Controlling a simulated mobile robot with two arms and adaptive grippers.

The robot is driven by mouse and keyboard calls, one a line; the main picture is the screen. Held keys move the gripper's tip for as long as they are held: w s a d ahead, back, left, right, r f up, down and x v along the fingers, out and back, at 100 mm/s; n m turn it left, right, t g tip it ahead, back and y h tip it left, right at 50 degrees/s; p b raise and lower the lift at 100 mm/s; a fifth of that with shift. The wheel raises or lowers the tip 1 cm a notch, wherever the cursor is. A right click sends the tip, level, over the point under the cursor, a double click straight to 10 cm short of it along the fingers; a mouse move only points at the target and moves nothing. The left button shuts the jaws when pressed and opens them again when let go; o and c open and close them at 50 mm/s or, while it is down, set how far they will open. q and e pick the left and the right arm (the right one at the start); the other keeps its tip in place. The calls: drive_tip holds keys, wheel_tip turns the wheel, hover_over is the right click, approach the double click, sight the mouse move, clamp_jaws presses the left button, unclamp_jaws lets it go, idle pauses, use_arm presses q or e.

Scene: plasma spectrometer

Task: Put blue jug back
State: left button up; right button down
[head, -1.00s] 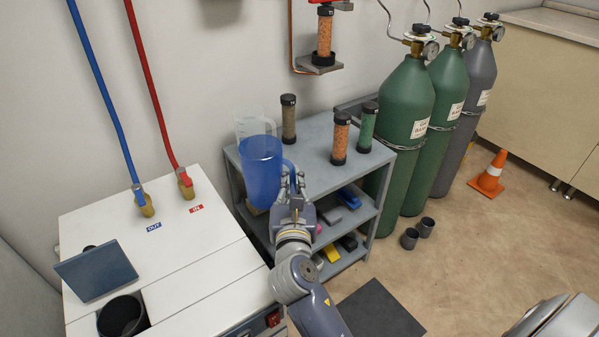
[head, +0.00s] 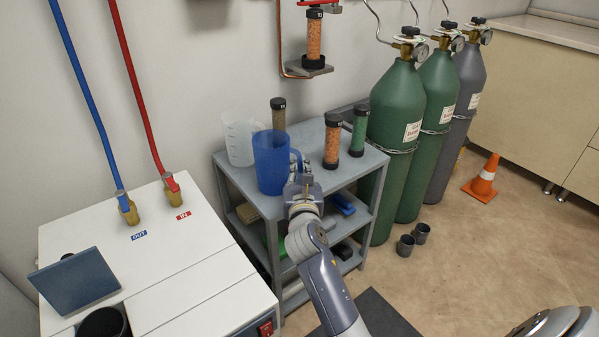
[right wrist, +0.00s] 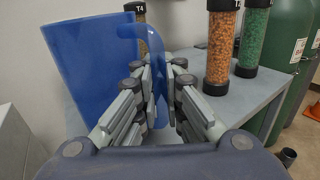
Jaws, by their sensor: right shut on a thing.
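The translucent blue jug (head: 271,163) is upright at the front left of the grey cart's top shelf (head: 311,143), in front of the clear jug (head: 238,142). I cannot tell whether its base touches the shelf. My right gripper (head: 297,166) is shut on the jug's handle, which faces right. In the right wrist view the blue jug (right wrist: 88,65) fills the left side, and its handle passes between the fingers of the right gripper (right wrist: 160,85).
Capped tubes stand close by on the cart: a brownish one (head: 278,115), an orange one (head: 331,143) and a green one (head: 359,132). Gas cylinders (head: 397,140) stand right of the cart. A white machine (head: 165,235) is at the left. The shelf's front middle is bare.

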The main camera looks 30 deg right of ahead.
drive_tip(key=shift+r, duration=0.1)
drive_tip(key=c, duration=2.2)
unclamp_jaws()
drive_tip(key=o, duration=0.5)
